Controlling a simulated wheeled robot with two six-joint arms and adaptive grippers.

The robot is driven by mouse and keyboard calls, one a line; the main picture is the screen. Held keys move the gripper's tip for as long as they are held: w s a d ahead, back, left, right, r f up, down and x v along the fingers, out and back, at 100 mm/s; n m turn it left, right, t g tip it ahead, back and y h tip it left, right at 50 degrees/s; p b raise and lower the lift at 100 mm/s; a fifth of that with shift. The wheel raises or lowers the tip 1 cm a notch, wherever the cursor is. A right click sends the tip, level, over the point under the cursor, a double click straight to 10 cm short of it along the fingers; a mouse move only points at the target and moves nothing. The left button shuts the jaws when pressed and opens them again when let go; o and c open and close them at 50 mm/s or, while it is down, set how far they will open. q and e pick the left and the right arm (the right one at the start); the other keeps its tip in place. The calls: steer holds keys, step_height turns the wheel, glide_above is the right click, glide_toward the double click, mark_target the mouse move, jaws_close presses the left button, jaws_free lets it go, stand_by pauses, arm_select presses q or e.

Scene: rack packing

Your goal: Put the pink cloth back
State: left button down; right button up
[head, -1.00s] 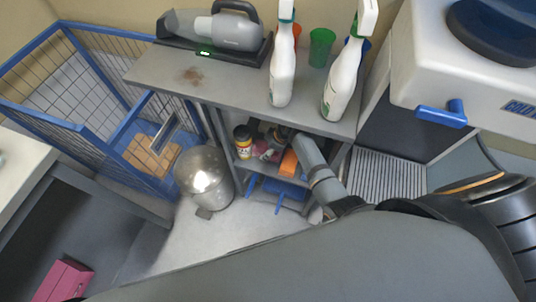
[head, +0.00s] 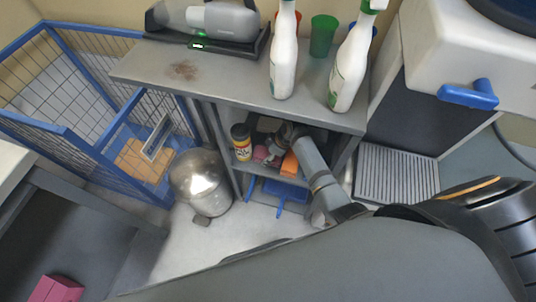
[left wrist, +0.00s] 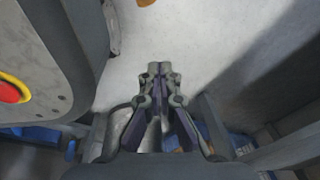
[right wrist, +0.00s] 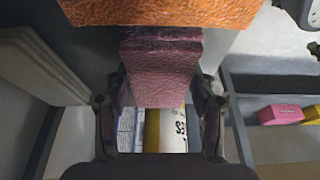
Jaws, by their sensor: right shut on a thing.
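The pink cloth (right wrist: 160,75) is a folded mauve-pink block between the fingers of my right gripper (right wrist: 160,105) in the right wrist view. That gripper is shut on it. In the head view the pink cloth (head: 261,153) shows small inside the shelf unit, between a yellow-and-white bottle (head: 241,143) and an orange block (head: 290,164). My right gripper (head: 279,142) is inside the same shelf bay, partly hidden by shadow. My left gripper (left wrist: 160,70) shows in the left wrist view with its fingertips together and nothing between them, above pale floor.
The orange block (right wrist: 160,10) is very close to the cloth. The shelf unit's top (head: 225,85) carries two spray bottles, a green cup (head: 323,35) and a handheld vacuum (head: 215,20). A metal bin (head: 202,183) stands to the left. A pink box (head: 57,290) lies lower left.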

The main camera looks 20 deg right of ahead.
steer(key=shift+f, duration=0.1)
steer(key=o, duration=0.7)
steer(key=shift+f, duration=0.1)
steer(key=shift+c, duration=0.2)
arm_select(q)
steer(key=shift+w, duration=0.15)
arm_select(e)
steer(key=o, duration=0.4)
steer(key=shift+o, duration=0.2)
steer(key=shift+r, duration=0.2)
steer(key=p+v, duration=0.2)
steer(key=v, duration=0.5)
steer(key=shift+s+d+r, duration=0.1)
steer(key=shift+r, duration=0.1)
arm_select(q)
steer(key=s, duration=0.4)
steer(key=shift+s+r, duration=0.2)
